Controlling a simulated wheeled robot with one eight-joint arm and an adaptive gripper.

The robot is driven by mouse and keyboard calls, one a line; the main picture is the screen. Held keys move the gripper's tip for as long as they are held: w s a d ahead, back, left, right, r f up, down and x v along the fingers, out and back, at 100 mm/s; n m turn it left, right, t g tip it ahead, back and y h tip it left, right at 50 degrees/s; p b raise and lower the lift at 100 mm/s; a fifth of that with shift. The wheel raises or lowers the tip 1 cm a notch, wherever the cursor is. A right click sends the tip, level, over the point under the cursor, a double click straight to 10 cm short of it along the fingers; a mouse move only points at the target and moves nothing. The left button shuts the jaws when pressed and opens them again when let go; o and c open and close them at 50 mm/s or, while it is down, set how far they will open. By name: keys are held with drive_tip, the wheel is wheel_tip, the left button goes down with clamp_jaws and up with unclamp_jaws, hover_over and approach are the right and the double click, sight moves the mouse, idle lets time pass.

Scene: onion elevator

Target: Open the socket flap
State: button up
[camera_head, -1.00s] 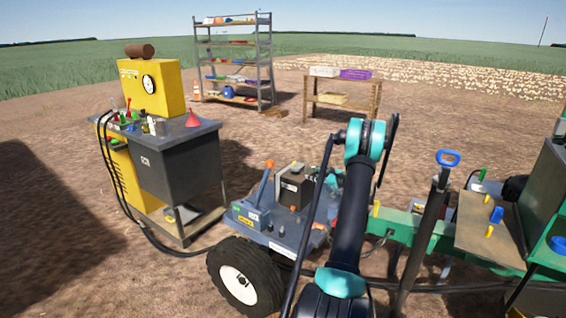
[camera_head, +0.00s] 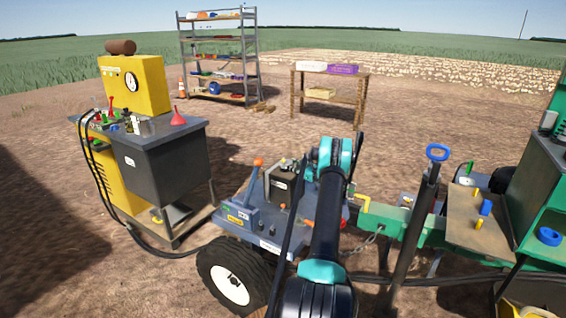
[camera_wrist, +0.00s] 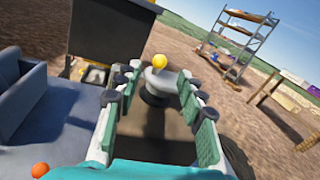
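I cannot make out the socket flap for sure in either view. In the wrist view my gripper (camera_wrist: 159,84) is open, with its two padded fingers spread apart. A round grey piece with a yellow ball knob (camera_wrist: 158,61) shows between the fingertips; I cannot tell whether it lies between them or beyond them. In the head view the blue-grey machine deck (camera_head: 268,243) carries a dark box (camera_head: 283,187) and an orange-knobbed lever (camera_head: 252,183). My arm stands in front of the deck's right side and hides my gripper there.
A yellow and dark grey workstation with a gauge (camera_head: 131,83) stands at the left, with hoses running to the deck. A green beam (camera_head: 396,224) and a post with a blue handle (camera_head: 437,152) are at the right. A shelf rack (camera_head: 217,55) stands behind. Bare soil lies between.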

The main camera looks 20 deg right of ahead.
sight(283, 161)
drive_tip(key=x, duration=0.7)
drive_tip(key=shift+w, duration=0.15)
drive_tip(key=shift+c, duration=0.2)
clamp_jaws()
